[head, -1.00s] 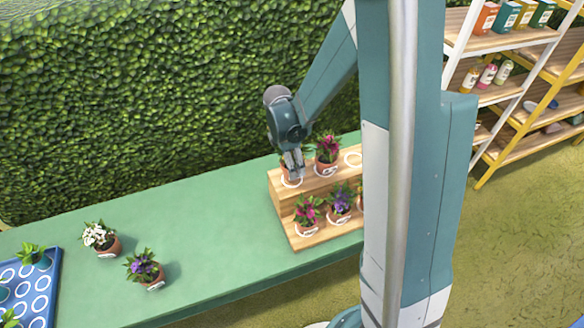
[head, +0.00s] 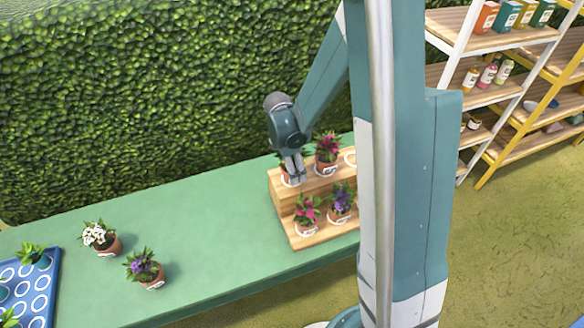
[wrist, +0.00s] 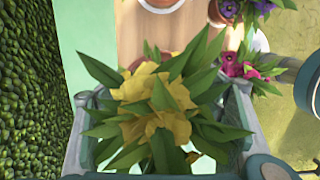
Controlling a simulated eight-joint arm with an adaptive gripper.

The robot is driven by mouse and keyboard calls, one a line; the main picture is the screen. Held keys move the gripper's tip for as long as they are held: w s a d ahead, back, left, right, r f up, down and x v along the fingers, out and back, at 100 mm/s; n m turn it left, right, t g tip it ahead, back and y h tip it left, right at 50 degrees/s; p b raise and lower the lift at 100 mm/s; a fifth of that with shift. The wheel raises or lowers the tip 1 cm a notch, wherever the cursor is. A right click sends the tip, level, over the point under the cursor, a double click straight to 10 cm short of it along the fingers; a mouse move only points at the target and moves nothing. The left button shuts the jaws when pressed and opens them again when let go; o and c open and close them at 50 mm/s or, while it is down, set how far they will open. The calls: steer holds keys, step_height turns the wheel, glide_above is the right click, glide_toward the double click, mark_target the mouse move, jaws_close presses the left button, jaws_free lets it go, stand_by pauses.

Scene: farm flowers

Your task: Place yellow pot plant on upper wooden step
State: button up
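The yellow pot plant (wrist: 160,105) fills the middle of the wrist view, with yellow flowers and long green leaves. In the head view its orange pot (head: 286,177) is at the left end of the upper wooden step (head: 318,182), partly behind my gripper. My gripper (head: 297,178) points down at the pot. In the wrist view its fingers are wide apart, one on each side of the plant. Leaves hide whether they touch the pot, and I cannot tell if the pot's base rests on the step.
A red-flowered pot (head: 327,160) stands beside it on the upper step, with an empty white ring (head: 350,158) farther right. Pink (head: 307,215) and purple (head: 341,204) pots stand on the lower step. White (head: 101,238) and purple (head: 145,268) pots stand on the table. A hedge (head: 150,100) rises behind.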

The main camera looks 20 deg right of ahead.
steer(key=shift+r, duration=0.1)
stand_by(0.3)
step_height(320, 180, up, 12)
steer(key=a, duration=0.1)
steer(key=shift+a, duration=0.4)
stand_by(0.5)
stand_by(0.6)
steer(key=s+a+r+m+t+y, duration=0.1)
steer(key=s+r+m+t, duration=0.2)
steer(key=s+r+m, duration=0.5)
steer(key=s+a+r+m+t, duration=0.2)
steer(key=s+r+m+t, duration=0.2)
steer(key=s+r+m, duration=0.4)
steer(key=s+m, duration=0.2)
steer(key=s, duration=0.4)
steer(key=shift+s+r+y, duration=0.35)
steer(key=shift+r+y, duration=0.05)
